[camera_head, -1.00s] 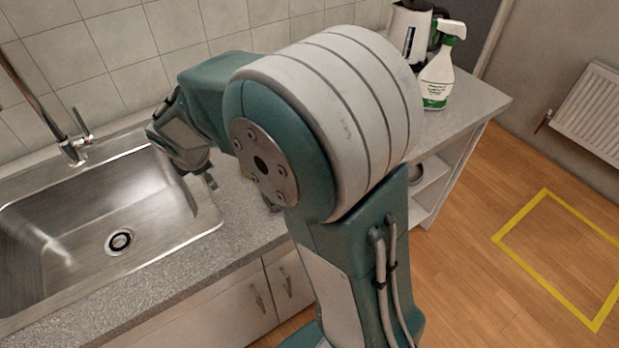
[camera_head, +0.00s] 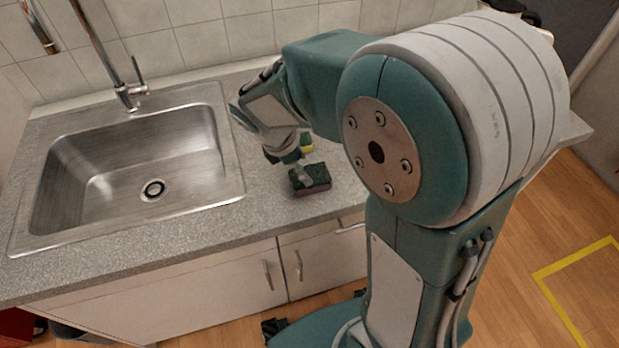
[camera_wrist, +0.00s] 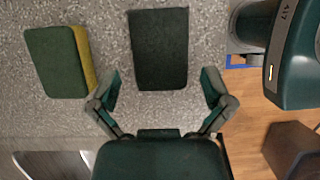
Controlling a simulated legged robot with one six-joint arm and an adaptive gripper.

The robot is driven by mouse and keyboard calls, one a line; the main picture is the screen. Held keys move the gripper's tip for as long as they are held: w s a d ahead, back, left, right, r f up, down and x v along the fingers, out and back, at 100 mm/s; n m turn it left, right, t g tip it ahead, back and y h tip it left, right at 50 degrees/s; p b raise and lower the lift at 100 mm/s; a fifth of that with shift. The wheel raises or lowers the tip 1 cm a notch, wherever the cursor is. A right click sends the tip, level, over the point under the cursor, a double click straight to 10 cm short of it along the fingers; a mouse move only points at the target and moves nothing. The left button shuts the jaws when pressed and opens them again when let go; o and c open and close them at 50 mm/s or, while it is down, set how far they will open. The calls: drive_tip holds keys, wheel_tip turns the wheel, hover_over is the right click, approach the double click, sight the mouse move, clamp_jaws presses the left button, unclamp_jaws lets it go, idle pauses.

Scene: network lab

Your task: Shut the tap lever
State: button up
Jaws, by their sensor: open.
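The tap (camera_head: 98,45) stands at the back edge of the sink, its tall chrome pipe rising out of the top of the head view. Its lever (camera_head: 138,70) sticks up from the right side of the tap base. My gripper (camera_wrist: 161,82) is open and empty, fingers spread over the worktop. In the wrist view a dark sponge (camera_wrist: 159,48) lies ahead of and between the fingertips. In the head view my gripper (camera_head: 292,160) is right of the sink, well apart from the lever, and its fingers are partly hidden.
The steel sink (camera_head: 130,150) is left of my gripper. A green and yellow sponge (camera_wrist: 58,62) lies left of the dark sponge, which also shows in the head view (camera_head: 312,180). The worktop (camera_head: 215,225) is clear in front of the sink. Tiled wall (camera_head: 200,35) stands behind.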

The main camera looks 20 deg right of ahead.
sight(310, 175)
drive_tip(key=x, duration=0.4)
drive_tip(key=shift+d, duration=0.25)
drive_tip(key=shift+a+f, duration=0.2)
drive_tip(key=shift+a, duration=0.4)
drive_tip(key=shift+d, duration=0.2)
drive_tip(key=c, duration=0.3)
drive_tip(key=shift+d, duration=0.35)
drive_tip(key=shift+c, duration=1.2)
drive_tip(key=shift+a, duration=0.15)
